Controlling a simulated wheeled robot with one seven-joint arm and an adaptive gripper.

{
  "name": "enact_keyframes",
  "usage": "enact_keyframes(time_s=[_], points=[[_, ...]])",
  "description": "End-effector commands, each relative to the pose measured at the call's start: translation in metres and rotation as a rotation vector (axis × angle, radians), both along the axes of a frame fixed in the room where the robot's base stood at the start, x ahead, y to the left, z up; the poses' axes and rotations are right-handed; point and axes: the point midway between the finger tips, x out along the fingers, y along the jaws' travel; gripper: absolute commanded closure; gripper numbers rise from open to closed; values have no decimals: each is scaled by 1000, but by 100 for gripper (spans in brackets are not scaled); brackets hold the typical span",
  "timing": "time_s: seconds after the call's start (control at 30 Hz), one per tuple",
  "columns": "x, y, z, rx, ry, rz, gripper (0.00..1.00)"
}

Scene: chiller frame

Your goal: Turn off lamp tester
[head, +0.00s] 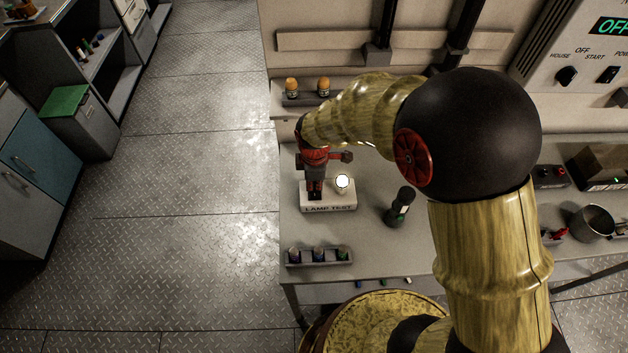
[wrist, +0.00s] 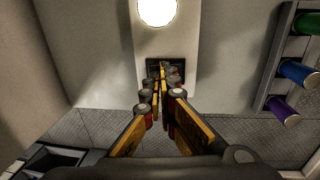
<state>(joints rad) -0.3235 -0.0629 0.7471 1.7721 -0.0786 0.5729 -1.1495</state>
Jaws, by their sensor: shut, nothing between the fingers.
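The lamp tester (head: 345,207) is a small white box marked LAMP TEST near the left end of the grey bench. Its round bulb (head: 343,182) glows white. The bulb also shows lit at the top of the wrist view (wrist: 157,8). A dark switch plate (wrist: 151,66) lies on the tester's white top, below the bulb in the wrist view. My gripper (head: 315,194) points down at the tester's left part, beside the bulb. It is shut and empty, with its fingertips (wrist: 167,74) over the switch plate. They hide most of the switch, so its position and any contact cannot be told.
A dark green-banded flashlight (head: 400,207) stands right of the tester. A rack of small cylinders (head: 319,255) sits in front, and orange-topped jars (head: 323,86) stand behind. A metal pot (head: 592,222) is far right. The floor left of the bench is clear.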

Motion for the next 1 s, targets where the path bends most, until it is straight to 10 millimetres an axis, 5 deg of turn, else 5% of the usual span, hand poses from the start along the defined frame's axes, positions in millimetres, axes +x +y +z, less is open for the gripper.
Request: enact_keyframes(time_s=[1.0], points=[[-9, 0, -6, -1, 9, 1, 100]])
